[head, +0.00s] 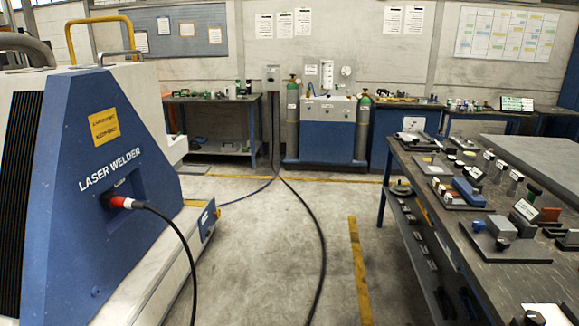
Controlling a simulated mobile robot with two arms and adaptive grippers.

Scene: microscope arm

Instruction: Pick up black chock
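Neither of my grippers is in view. A workbench (490,268) with a dark top runs along the right side and carries many small parts. Several dark pieces lie on it, among them a dark block (534,190) and a small dark piece (530,318) cut off by the bottom edge. More dark pieces (420,250) lie on the shelf under the bench. They are too small to tell which one is the black chock.
A blue and white laser welder (70,190) fills the left side. A black cable (318,235) runs across the floor. The grey floor (285,260) between welder and bench is otherwise open.

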